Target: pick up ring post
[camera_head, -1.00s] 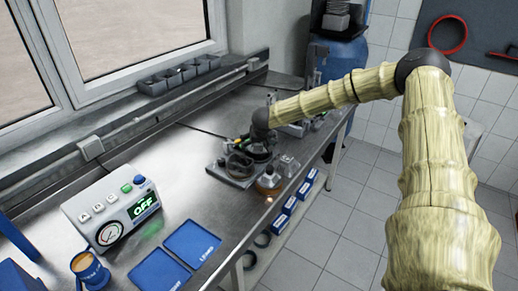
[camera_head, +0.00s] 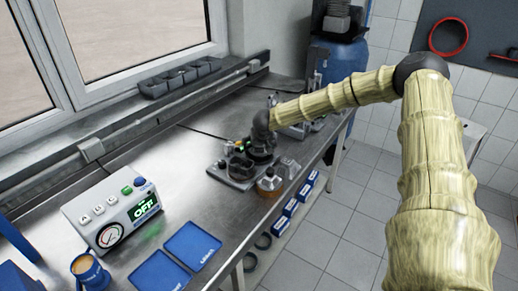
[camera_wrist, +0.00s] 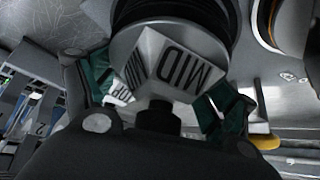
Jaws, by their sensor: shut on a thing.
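The ring post (camera_wrist: 178,65) shows close up in the wrist view. It has a pale block with MID lettering, a dark knob below and a round grey plate with black rings behind. My gripper (camera_wrist: 160,100) is shut on it, with green-padded fingers on either side of the lettered block. In the head view my gripper (camera_head: 260,152) is low over the bench, by the far end of a grey fixture plate (camera_head: 238,180). The post is too small and covered there to make out, and I cannot tell whether it is clear of its support.
A brown jar-like part (camera_head: 269,184) and a clear-grey part (camera_head: 288,167) stand close to my gripper, near the bench's front edge. A gauge box (camera_head: 118,216) and blue trays (camera_head: 192,245) lie nearer. The steel bench (camera_head: 190,165) is bare left of the fixture.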

